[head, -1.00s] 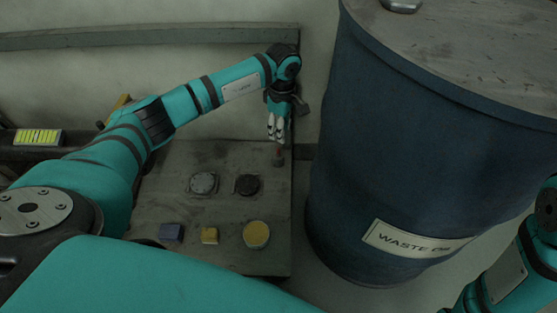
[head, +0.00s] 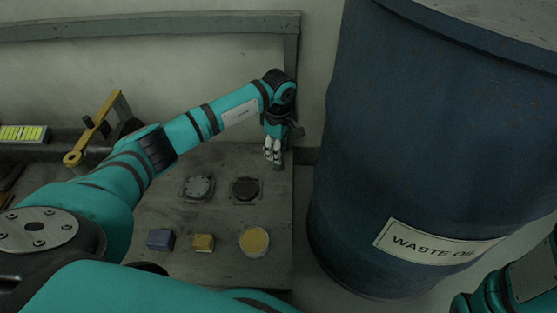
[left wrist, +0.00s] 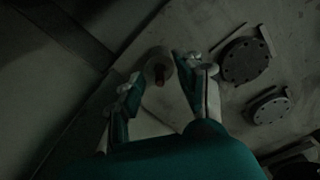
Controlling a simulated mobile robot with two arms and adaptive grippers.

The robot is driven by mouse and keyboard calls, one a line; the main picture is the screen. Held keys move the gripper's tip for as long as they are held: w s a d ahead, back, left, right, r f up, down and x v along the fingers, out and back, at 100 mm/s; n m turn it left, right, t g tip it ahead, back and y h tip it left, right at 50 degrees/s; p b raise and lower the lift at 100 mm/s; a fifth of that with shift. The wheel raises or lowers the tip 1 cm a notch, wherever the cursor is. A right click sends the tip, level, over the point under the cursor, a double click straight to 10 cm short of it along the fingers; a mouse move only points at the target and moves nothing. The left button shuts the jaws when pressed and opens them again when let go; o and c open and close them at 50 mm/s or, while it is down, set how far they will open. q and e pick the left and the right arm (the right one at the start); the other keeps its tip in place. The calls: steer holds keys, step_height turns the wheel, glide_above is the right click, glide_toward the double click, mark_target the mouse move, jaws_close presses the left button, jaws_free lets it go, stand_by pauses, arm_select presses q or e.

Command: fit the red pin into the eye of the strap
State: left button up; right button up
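In the head view my left gripper (head: 272,152) points down at that corner. A yellow bar with a ring-shaped eye (head: 73,158), possibly the strap, is at the left. My right gripper is out of view.
The grey board (head: 225,220) carries two round dark fittings (head: 198,187) (head: 245,189), a blue block (head: 160,239), a yellow block (head: 203,242) and a yellow-topped round piece (head: 254,241). A large blue waste oil drum (head: 370,160) stands close to the right.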

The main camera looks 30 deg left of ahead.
arm_select(q)
steer(key=shift+r, duration=0.1)
steer(key=shift+c, duration=0.2)
jaws_close()
